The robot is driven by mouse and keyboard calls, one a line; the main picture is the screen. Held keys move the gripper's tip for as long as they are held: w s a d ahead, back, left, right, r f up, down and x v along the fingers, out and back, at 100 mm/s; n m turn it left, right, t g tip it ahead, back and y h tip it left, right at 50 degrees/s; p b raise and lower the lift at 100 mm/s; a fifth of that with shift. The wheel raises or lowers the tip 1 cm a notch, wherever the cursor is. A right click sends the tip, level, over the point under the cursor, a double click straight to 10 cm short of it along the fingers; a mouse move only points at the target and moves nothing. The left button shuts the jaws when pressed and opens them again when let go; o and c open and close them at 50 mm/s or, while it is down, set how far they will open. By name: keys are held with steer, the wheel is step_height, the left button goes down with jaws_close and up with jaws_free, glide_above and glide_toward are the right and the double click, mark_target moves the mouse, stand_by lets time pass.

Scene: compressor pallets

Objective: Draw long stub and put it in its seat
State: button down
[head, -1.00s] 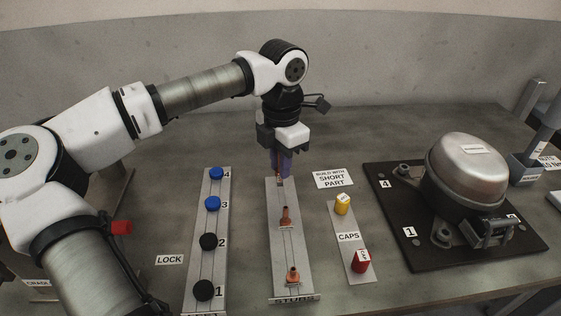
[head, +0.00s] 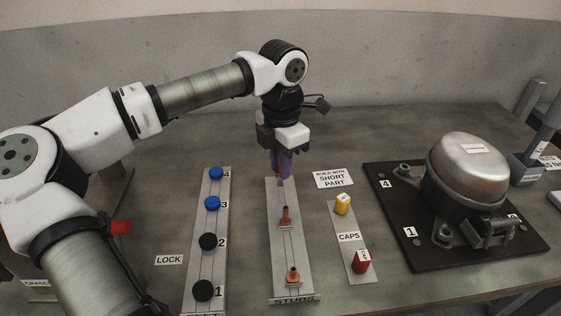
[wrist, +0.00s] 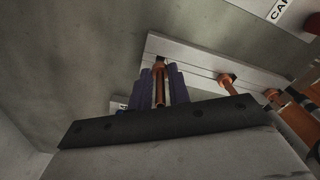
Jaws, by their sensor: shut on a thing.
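The stubs board (head: 300,255) is a narrow grey strip standing lengthwise on the table. A copper stub (wrist: 159,82) is between the purple fingers of my gripper (head: 280,164), at the board's far end. My gripper points down and is shut on this stub; the fingers hide most of it in the head view. I cannot tell whether its foot still touches the board. Two more copper stubs stand on the board, a middle one (head: 285,218) and a near one (head: 293,276). The compressor (head: 466,172), a metal dome on a dark pallet (head: 400,232), is to the right.
A strip with black and blue round pieces (head: 208,242) lies left of the stubs board. A caps strip (head: 349,238) with a yellow cap (head: 342,204) and a red cap (head: 361,261) lies right of it. A sign (head: 334,179) reads "build with short part". The table behind is clear.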

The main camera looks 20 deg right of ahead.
steer(key=shift+f+b, duration=0.85)
steer(key=shift+f, duration=0.4)
steer(key=c, duration=1.2)
jaws_free()
steer(key=shift+c, duration=0.2)
steer(key=shift+r, duration=0.1)
step_height(320, 180, up, 14)
steer(key=shift+d+f, duration=0.1)
steer(key=shift+d, duration=0.05)
steer(key=shift+f, duration=0.1)
